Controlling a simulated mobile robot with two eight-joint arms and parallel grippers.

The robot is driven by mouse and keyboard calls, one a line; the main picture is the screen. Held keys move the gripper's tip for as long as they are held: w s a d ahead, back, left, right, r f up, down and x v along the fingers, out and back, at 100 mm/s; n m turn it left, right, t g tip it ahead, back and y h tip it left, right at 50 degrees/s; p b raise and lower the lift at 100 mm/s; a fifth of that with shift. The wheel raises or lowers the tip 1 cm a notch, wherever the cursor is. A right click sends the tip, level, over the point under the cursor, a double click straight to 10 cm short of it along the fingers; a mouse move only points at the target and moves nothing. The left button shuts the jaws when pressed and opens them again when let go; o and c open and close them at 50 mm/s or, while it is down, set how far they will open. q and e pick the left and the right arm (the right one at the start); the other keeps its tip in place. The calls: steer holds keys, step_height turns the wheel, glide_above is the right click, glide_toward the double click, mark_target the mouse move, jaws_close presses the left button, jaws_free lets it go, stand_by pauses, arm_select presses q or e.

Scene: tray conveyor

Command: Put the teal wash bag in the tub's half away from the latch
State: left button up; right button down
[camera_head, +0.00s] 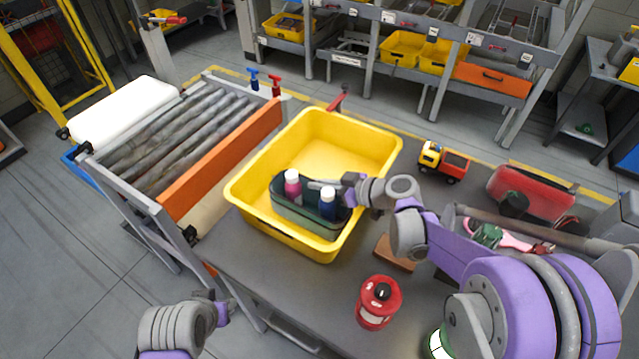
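The yellow tub (367,135) stands on the grey table. The teal wash bag (300,217), open on top with a pink bottle (292,184) and a blue bottle (328,203) in it, is within the tub's near half, upright. I cannot tell whether it touches the tub floor. A red latch-like part (339,98) shows at the tub's far side. My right gripper (318,186) is at the top of the bag between the bottles; its fingertips seem closed on the bag's middle, partly hidden. My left gripper (222,302) is low, off the table's left edge, apart from the bag.
A roller conveyor (185,125) with an orange side rail (222,158) lies left of the tub. On the table are a red canister (378,302), a brown block (394,254), a toy truck (444,162) and a red case (530,194). Shelves stand behind.

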steer(key=c, duration=1)
jaws_free()
steer(key=shift+c, duration=0.2)
steer(key=v, duration=1.2)
steer(key=shift+r, duration=0.2)
